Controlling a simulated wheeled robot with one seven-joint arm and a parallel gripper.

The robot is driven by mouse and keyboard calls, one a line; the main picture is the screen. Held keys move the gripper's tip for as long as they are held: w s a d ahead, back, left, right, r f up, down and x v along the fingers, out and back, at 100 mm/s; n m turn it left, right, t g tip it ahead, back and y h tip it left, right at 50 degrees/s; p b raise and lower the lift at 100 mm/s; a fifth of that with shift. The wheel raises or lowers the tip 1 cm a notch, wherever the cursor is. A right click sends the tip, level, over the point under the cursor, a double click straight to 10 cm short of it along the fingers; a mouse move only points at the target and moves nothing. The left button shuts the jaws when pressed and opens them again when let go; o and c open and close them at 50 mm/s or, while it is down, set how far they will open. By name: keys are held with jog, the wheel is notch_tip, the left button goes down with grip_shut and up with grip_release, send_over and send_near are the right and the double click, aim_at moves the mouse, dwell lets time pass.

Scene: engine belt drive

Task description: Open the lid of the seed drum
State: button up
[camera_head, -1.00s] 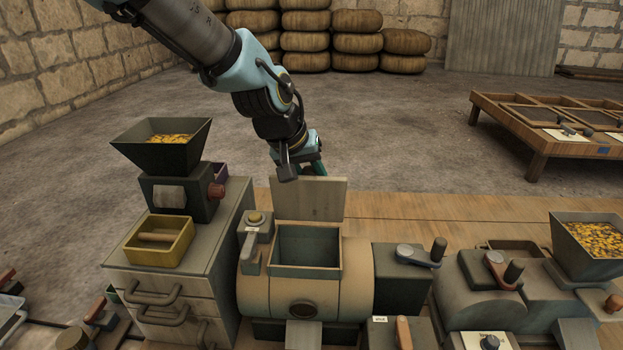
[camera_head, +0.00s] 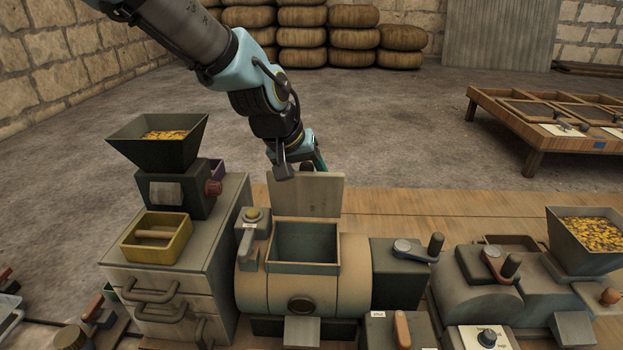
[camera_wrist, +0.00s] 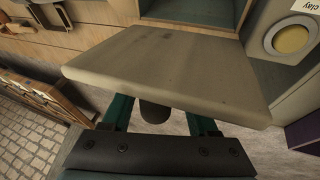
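The seed drum (camera_head: 343,275) is a tan barrel in the middle of the bench. Its lid (camera_head: 306,197) is a flat board standing upright at the back of the drum's square opening (camera_head: 303,243), which is uncovered. My gripper (camera_head: 319,161) is behind and above the lid. In the wrist view, the lid (camera_wrist: 172,68) fills the middle. The two green fingers of my gripper (camera_wrist: 161,114) are apart, with a dark rounded knob (camera_wrist: 154,112) showing between them at the lid's edge. Gaps show on both sides of the knob. The fingertips are partly hidden by the lid.
A hopper of yellow grain (camera_head: 160,142) and a yellow box (camera_head: 157,238) stand left of the drum. A dark box with a crank (camera_head: 418,250) stands at its right. Another grain hopper (camera_head: 587,240) is at far right. The floor behind the bench is open.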

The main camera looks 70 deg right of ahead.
jog(key=shift+d+r, duration=0.1)
jog(key=shift+r, duration=0.05)
jog(key=b+v, duration=0.3)
jog(key=v, duration=0.7)
jog(key=shift+a+r, duration=0.25)
jog(key=shift+r, duration=0.05)
dwell(0.3)
